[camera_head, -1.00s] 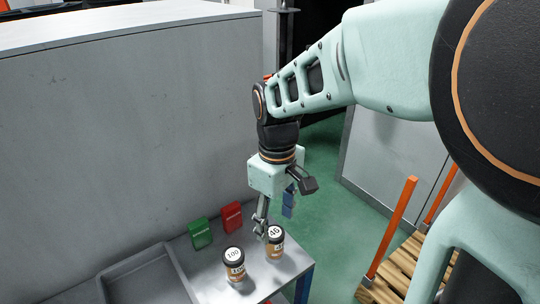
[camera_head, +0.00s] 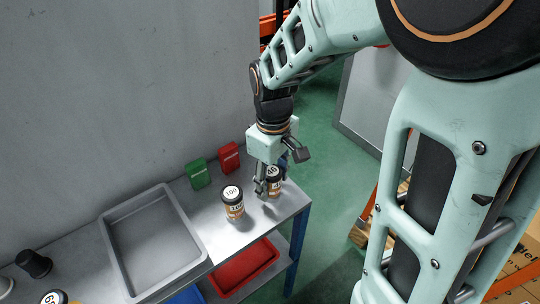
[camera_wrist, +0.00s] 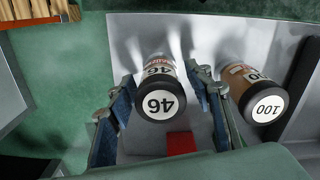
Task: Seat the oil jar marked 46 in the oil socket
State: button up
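In the wrist view the 46 jar (camera_wrist: 161,100) is between my two blue-padded fingers (camera_wrist: 161,96). The fingers are open, with gaps visible on both sides of the jar. I cannot identify the oil socket in these views.
A jar marked 100 (camera_head: 232,203) stands close by on the left. Green (camera_head: 198,173) and red (camera_head: 229,158) containers stand behind. An empty grey tray (camera_head: 113,251) is further left, with a black object (camera_head: 34,263) beyond. A red bin (camera_head: 245,272) sits on the lower shelf.

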jog(key=c, duration=1)
jog(key=shift+o, duration=0.2)
jog(key=shift+r, duration=0.15)
